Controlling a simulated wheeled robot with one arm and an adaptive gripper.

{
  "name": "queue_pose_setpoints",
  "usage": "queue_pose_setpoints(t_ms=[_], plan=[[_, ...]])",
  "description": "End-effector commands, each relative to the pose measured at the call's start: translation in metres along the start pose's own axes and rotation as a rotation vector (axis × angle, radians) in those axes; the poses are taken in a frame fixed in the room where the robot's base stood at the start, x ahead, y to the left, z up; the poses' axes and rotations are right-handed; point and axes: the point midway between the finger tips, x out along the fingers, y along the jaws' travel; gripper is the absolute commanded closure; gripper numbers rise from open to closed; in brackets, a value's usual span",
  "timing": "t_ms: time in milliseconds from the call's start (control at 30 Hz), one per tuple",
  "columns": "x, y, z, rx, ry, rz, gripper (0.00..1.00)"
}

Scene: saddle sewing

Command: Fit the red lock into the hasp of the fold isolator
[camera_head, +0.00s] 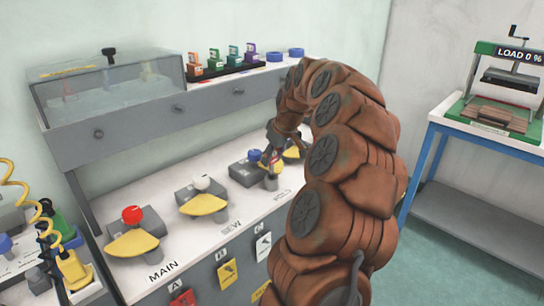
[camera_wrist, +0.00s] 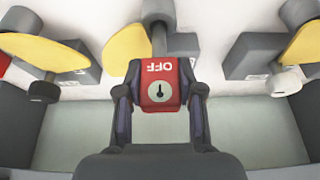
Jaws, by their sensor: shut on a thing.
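The red lock (camera_wrist: 161,84), marked OFF and with a keyhole, is between the two fingers of my gripper (camera_wrist: 160,100), which is shut on it. The fold isolator is behind it in the wrist view, with its yellow handle (camera_wrist: 126,50) to the left and a grey round post (camera_wrist: 158,12) above the lock. In the head view the fold isolator (camera_head: 244,173) has a blue knob, and my gripper (camera_head: 272,160) is at its right end by the FOLD label. The lock's shackle and the hasp hole are hidden, so I cannot tell whether they are engaged.
The sew isolator (camera_head: 203,203) with a white knob and the main isolator (camera_head: 133,245) with a red knob stand to the left. Another yellow handle (camera_head: 294,152) is partly hidden by my arm. Coloured locks (camera_head: 233,55) stand in a rack on the upper shelf.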

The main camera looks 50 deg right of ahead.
Motion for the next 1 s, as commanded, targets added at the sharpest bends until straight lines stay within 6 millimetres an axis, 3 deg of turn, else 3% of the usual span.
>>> queue_pose_setpoints(t_ms=[1000], plan=[[0.017, 0.000, 0.007, 0.000, 0.000, 0.000, 1.00]])
